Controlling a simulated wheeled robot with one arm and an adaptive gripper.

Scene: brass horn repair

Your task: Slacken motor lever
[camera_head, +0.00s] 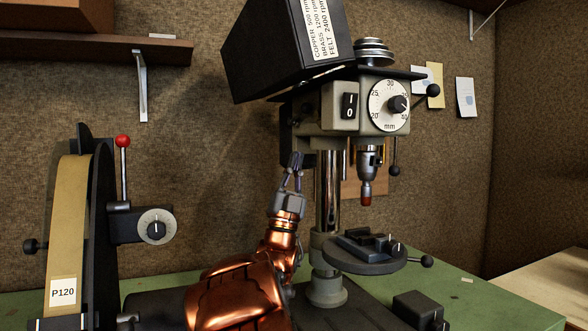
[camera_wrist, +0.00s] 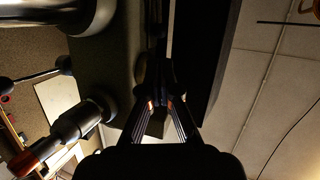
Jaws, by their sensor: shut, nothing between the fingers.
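The drill press (camera_head: 340,120) stands on the green bench, its black belt cover (camera_head: 275,55) tilted up and a stepped pulley (camera_head: 373,50) bare. My gripper (camera_head: 296,160) is shut and empty, pointing up at the left of the column, just below the dark block (camera_head: 292,122) on the head's left side. In the wrist view my fingertips (camera_wrist: 160,104) come together close to a dark part (camera_wrist: 157,124); I cannot tell whether they touch it. No part is clearly recognisable as the motor lever. Ball-ended levers show at the head's right (camera_head: 432,90) and below it (camera_head: 395,170).
A belt sander (camera_head: 68,235) with a red-knobbed lever (camera_head: 123,142) stands at the left. The column (camera_head: 328,190) and round table (camera_head: 370,260) are close to the right of my arm. The chuck (camera_wrist: 75,125) shows in the wrist view. Wall shelf (camera_head: 100,48) at upper left.

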